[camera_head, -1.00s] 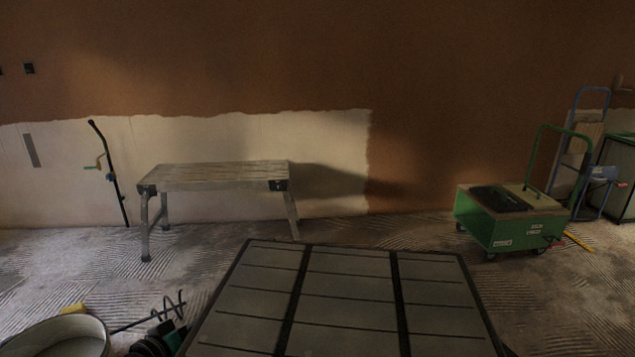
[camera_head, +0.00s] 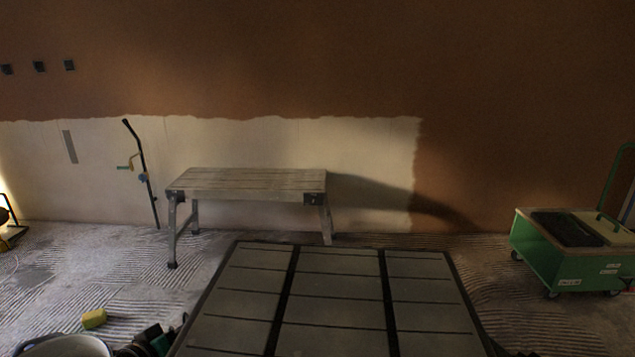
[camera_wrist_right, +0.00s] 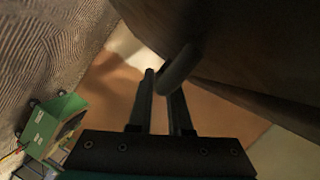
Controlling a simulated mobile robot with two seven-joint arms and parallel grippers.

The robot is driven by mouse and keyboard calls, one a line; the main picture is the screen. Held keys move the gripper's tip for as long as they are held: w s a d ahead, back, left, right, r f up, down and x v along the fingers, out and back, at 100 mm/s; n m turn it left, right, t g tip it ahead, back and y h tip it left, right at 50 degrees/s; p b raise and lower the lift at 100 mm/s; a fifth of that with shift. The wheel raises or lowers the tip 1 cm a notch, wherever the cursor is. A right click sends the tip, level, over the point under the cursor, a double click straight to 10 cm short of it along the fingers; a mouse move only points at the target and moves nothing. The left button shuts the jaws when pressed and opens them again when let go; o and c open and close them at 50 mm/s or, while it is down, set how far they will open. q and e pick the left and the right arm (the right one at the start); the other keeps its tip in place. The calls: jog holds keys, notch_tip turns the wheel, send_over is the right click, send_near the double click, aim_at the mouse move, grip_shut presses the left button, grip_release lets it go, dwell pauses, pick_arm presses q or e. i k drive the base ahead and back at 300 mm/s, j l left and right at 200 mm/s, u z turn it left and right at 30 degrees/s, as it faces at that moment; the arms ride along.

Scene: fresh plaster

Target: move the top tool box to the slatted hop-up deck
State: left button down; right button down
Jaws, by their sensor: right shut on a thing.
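The tool box (camera_head: 335,308) fills the lower middle of the head view, its lid showing grey panels split by dark ribs. In the right wrist view its dark side (camera_wrist_right: 250,45) fills the upper right. My right gripper (camera_wrist_right: 165,75) is shut on the tool box's dark handle (camera_wrist_right: 180,68). My left gripper is in neither view. The slatted hop-up deck (camera_head: 250,181) stands on metal legs beyond the tool box, slightly left, against the half-plastered wall. Its top is bare. The tool box's far edge hides part of the floor before it.
A green wheeled cart (camera_head: 565,262) stands at the right; it also shows in the right wrist view (camera_wrist_right: 50,125). A bucket (camera_head: 70,347) and yellow sponge (camera_head: 94,318) lie at lower left. A dark pole (camera_head: 142,175) leans on the wall.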

aim_at(254, 180)
jog(key=i+u, duration=0.25)
jog(key=i, duration=0.65)
jog(key=i+l+u, duration=0.2)
jog(key=i, duration=0.7)
jog(key=i+u, duration=0.45)
jog(key=i, duration=0.85)
jog(key=i+l+u, duration=0.2)
jog(key=i, duration=0.45)
jog(key=i+j+z, duration=0.1)
jog(key=z, duration=0.45)
jog(key=i+j, duration=0.05)
